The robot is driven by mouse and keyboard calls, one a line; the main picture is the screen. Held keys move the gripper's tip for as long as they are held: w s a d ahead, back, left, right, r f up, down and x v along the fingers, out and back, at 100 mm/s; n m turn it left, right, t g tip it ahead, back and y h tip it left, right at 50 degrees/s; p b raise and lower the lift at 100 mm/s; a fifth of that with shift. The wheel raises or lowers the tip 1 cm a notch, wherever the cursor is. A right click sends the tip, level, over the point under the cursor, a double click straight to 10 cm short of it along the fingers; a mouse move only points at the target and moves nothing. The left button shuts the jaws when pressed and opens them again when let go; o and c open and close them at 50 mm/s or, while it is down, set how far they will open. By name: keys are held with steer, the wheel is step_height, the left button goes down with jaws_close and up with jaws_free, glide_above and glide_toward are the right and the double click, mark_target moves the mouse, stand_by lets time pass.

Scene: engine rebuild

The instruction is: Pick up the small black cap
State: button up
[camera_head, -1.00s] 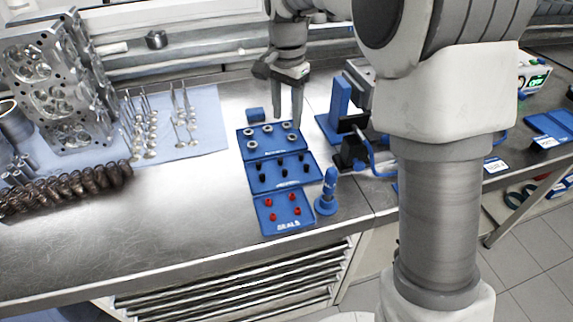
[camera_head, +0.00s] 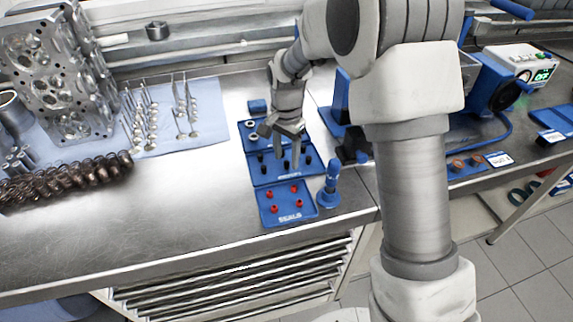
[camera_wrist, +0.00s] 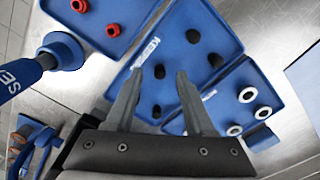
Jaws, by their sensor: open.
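Several small black caps stand in the middle blue tray (camera_wrist: 172,52); one black cap (camera_wrist: 159,71) shows between my fingertips in the wrist view. Other caps stand close by, including one (camera_wrist: 193,36) further off and one (camera_wrist: 157,111) nearer the palm. My gripper (camera_head: 287,161) is open and empty, pointing down over this tray in the head view. In the wrist view its fingers (camera_wrist: 157,74) lie to either side of the cap; whether they reach down to its height I cannot tell. My fingers partly cover the caps in the head view.
A blue tray with red seals (camera_head: 285,218) lies in front, and one with metal rings (camera_wrist: 279,112) behind. A blue upright tool (camera_head: 328,187) stands right of the trays. Valves (camera_head: 187,110) and springs (camera_head: 65,178) lie left. Bare bench (camera_head: 190,200) lies between.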

steer(key=shift+f, duration=0.7)
jaws_close()
